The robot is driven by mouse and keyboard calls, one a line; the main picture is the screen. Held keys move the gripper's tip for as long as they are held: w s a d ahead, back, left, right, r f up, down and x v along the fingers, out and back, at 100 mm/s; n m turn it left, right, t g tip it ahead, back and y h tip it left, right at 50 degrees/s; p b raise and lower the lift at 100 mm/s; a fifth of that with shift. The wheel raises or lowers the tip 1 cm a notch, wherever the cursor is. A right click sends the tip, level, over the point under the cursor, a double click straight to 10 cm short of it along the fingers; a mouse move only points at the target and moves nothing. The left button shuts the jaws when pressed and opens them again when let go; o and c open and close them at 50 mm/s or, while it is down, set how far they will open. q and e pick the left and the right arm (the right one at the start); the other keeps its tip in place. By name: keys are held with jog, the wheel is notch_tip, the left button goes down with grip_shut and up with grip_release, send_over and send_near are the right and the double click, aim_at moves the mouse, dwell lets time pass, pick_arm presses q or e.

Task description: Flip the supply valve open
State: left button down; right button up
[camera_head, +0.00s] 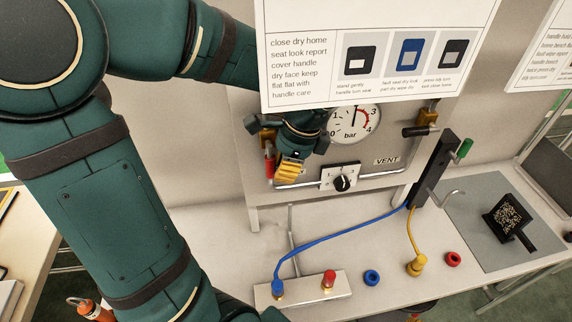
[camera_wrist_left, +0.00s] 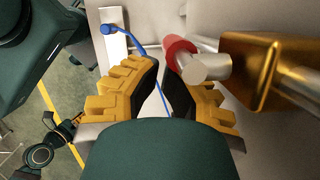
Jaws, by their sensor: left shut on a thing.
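The pressure panel (camera_head: 245,125) has a valve with a brass body and a red handle (camera_head: 269,163) at its left. My left gripper (camera_head: 289,170) is at this valve, partly hidden behind my own arm in the head view. In the left wrist view, the red handle (camera_wrist_left: 178,55) and the brass body (camera_wrist_left: 250,72) are close up. A dark part with yellow pads, which looks like my right gripper (camera_wrist_left: 68,128), shows small at lower left.
A bar gauge (camera_head: 354,123), a black knob (camera_head: 342,183) and a green-handled lever (camera_head: 463,150) are nearby. A sign (camera_head: 300,85) covers the panel's top. A blue hose (camera_head: 340,232) and a yellow hose (camera_head: 411,232) cross the bench. Several coloured caps stand below.

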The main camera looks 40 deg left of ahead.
pick_arm(q)
jog(key=shift+r, duration=0.1)
jog(key=p+v, duration=0.1)
jog(key=v, duration=1.2)
jog(key=shift+p, duration=0.3)
